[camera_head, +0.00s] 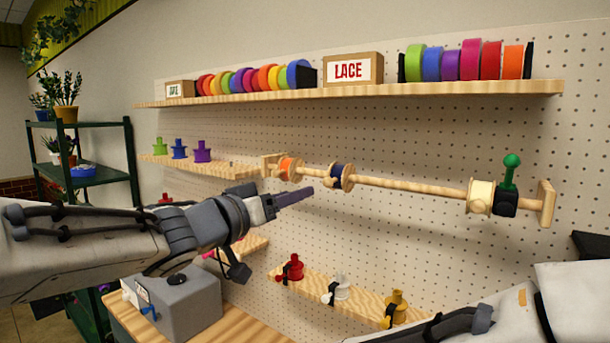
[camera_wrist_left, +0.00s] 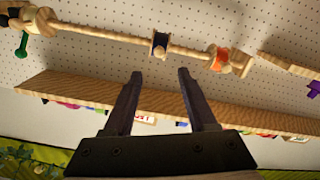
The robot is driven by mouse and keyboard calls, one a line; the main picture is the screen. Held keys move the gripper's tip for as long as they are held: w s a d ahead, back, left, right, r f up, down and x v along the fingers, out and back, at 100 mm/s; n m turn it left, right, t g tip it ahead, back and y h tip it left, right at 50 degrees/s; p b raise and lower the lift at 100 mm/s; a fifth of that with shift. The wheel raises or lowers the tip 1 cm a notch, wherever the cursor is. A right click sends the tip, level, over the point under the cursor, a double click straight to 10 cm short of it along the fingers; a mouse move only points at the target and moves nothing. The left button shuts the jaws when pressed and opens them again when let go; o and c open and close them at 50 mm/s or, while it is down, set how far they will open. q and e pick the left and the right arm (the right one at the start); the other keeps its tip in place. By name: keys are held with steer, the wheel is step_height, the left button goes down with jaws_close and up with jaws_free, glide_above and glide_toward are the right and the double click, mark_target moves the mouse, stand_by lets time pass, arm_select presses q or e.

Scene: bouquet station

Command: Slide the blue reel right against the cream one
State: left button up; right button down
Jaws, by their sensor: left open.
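The blue reel (camera_head: 341,176), dark blue between pale wooden flanges, sits on a horizontal wooden rod (camera_head: 410,184). It also shows in the left wrist view (camera_wrist_left: 159,46). The cream reel (camera_head: 480,197) is farther right on the rod, with a wide bare stretch between them. It shows at the upper left of the wrist view (camera_wrist_left: 45,22). My left gripper (camera_head: 302,194) is open and empty, just below and left of the blue reel in the head view. In the wrist view its fingers (camera_wrist_left: 160,75) point toward the rod, apart from the blue reel. My right gripper is out of view.
An orange reel (camera_head: 290,169) sits left of the blue one. A black block with a green knob (camera_head: 508,185) adjoins the cream reel's right side. A shelf (camera_head: 400,92) with ribbon rolls runs above; a lower shelf (camera_head: 350,298) holds several spools.

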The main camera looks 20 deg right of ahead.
mark_target(326, 184)
arm_select(q)
steer(key=p+x, duration=0.3)
steer(key=x, duration=0.7)
steer(key=shift+d, duration=0.1)
jaws_close()
stand_by(1.2)
